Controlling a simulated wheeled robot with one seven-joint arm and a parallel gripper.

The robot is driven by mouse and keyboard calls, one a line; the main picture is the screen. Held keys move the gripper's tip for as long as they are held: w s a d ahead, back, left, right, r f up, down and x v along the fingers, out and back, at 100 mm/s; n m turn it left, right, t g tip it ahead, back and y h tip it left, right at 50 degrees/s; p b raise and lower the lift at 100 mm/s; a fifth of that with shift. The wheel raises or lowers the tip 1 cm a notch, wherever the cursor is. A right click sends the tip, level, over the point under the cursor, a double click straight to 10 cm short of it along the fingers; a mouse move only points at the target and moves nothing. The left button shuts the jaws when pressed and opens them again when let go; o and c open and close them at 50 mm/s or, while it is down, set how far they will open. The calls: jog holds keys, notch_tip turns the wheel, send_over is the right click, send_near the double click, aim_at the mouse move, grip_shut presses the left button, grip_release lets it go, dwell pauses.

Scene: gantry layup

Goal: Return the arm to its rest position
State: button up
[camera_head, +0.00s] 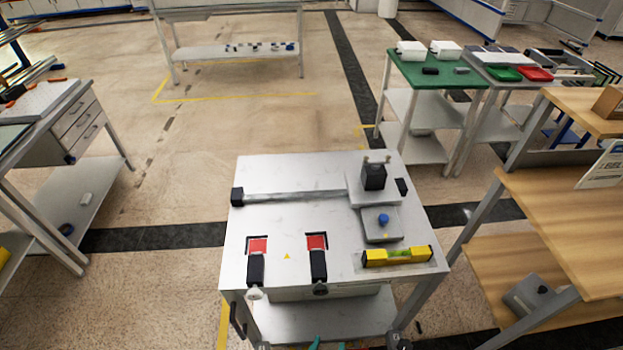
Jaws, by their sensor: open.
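My arm and my gripper are not in view, so their pose cannot be seen here. A light grey metal worktable (300,220) stands in front of me. On it are a long metal bar (290,196) with a black end block, two red pads (258,246) (317,243) with black handled clamps below them, and a black block (373,177) on a grey plate at the back right. A small plate with a blue knob (384,219) and a yellow spirit level (397,256) lie on the right side.
A green-topped table (434,73) with white bins stands at the back right, beside red and green trays (535,73). Wooden shelving (560,205) is close on the right. A drawer bench (85,130) stands at the left. The floor (240,125) behind the worktable is clear.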

jog(key=s+a+r+n+t+y, duration=0.1)
jog(key=s+a+r+t+y, duration=0.1)
jog(key=s+r, duration=0.4)
jog(key=s+a+r+n+t+y, duration=0.1)
jog(key=s+a+r+t, duration=0.1)
jog(key=s+r, duration=0.4)
jog(key=shift+s+n+t+y, duration=0.4)
jog(key=shift+s, duration=0.7)
jog(key=shift+r, duration=0.1)
